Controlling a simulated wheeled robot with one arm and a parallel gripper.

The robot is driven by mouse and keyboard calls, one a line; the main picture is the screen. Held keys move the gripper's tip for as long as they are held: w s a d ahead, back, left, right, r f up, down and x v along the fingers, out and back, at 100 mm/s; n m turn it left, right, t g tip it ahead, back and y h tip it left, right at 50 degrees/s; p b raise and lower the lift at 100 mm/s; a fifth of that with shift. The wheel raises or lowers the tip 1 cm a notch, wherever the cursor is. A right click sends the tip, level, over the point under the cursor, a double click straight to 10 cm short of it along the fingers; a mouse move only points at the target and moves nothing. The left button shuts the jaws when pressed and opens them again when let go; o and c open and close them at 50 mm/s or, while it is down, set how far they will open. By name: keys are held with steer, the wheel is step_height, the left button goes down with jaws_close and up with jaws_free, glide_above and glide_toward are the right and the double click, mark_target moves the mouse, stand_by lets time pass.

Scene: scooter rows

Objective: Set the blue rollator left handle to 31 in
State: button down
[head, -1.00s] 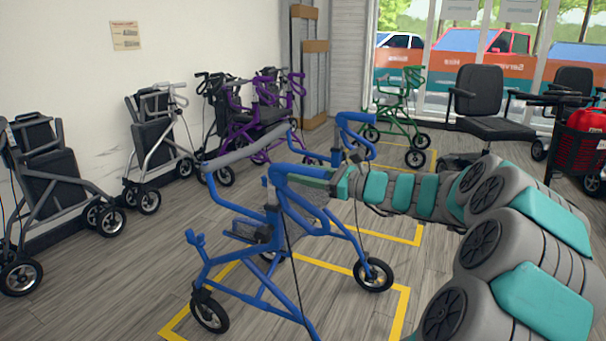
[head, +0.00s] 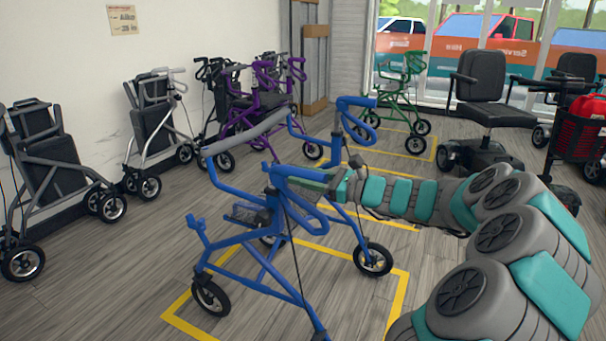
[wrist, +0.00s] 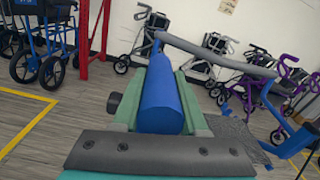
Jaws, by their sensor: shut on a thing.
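The blue rollator (head: 260,258) stands upright on the floor within a yellow outline, left of my arm in the head view. Its near handle (head: 292,172) is in my gripper (head: 322,184). In the wrist view the blue handle grip (wrist: 162,98) lies lengthwise between the two green jaws of my gripper (wrist: 162,75), which are shut on it. The far handle (head: 355,103) stands free and looks higher on its post. The jaws hide part of the near grip. No height scale is readable.
Grey rollators (head: 50,165) and a purple one (head: 262,105) line the left wall. A green rollator (head: 403,95) and a black-seated scooter (head: 482,95) stand behind. Floor in front of the blue rollator is clear. A red frame (wrist: 95,40) shows in the wrist view.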

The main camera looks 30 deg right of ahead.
steer(key=c, duration=0.8)
jaws_free()
steer(key=shift+f, duration=0.4)
steer(key=shift+c, duration=0.2)
steer(key=o, duration=0.4)
steer(key=shift+r, duration=0.15)
steer(key=v, duration=0.7)
steer(key=shift+s+d, duration=0.25)
steer(key=shift+s, duration=0.05)
